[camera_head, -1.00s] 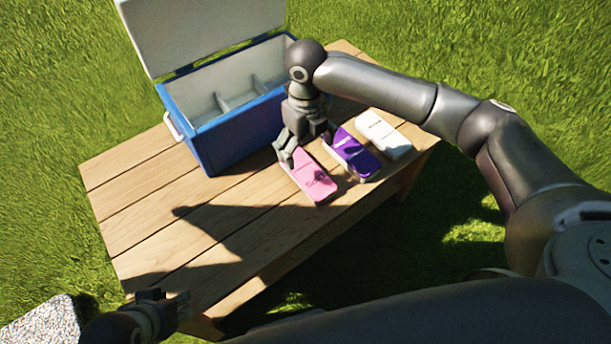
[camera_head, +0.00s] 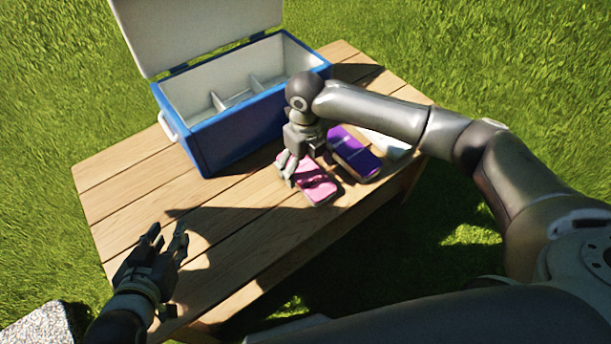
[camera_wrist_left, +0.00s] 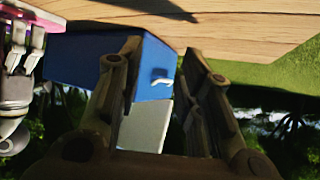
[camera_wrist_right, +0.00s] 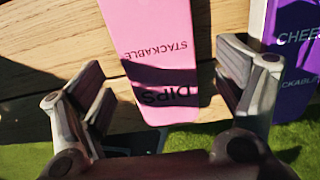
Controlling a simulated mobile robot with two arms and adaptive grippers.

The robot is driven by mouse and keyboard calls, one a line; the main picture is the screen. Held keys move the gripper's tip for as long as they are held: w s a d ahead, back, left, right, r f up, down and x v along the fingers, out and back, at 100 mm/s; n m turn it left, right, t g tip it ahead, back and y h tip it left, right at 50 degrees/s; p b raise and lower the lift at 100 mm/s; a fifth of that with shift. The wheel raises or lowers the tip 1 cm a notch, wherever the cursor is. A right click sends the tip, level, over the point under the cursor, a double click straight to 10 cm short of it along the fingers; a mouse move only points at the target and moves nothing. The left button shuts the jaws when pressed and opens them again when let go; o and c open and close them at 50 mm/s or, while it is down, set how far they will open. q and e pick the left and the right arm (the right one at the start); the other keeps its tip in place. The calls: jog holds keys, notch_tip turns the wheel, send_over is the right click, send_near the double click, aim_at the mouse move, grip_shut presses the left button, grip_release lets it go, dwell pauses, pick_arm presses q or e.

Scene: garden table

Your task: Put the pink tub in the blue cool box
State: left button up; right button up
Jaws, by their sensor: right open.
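The pink tub (camera_head: 318,188) lies flat on the wooden table beside a purple tub. Its lid reads "stackable" and "dips" in the right wrist view (camera_wrist_right: 152,62). The blue cool box (camera_head: 238,133) stands at the back of the table with its white lid raised and its inside split by dividers; its side also shows in the left wrist view (camera_wrist_left: 88,62). My right gripper (camera_head: 287,178) is open just above the pink tub, with fingers on either side of it in the right wrist view (camera_wrist_right: 165,95). My left gripper (camera_head: 167,235) is open and empty over the table's near left corner.
The purple tub (camera_head: 352,153) lies close to the right of the pink tub. A white tub (camera_head: 388,143) lies beyond it, partly hidden by my right arm. The table's left and front parts (camera_head: 215,225) are clear. Grass surrounds the table.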

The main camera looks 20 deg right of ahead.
pick_arm(q)
jog(key=shift+w+d+r+t+h, duration=0.2)
jog(key=shift+w+r+t, duration=0.2)
jog(key=shift+r, duration=0.15)
jog(key=shift+w+d+r+t+h, duration=0.1)
jog(key=shift+w+d+r+t, duration=0.1)
jog(key=shift+w+r+t, duration=0.25)
pick_arm(e)
jog(key=shift+f, duration=0.8)
jog(key=c, duration=1.3)
jog(key=shift+c, duration=0.2)
pick_arm(q)
jog(key=shift+s, duration=0.1)
pick_arm(e)
jog(key=shift+r, duration=0.2)
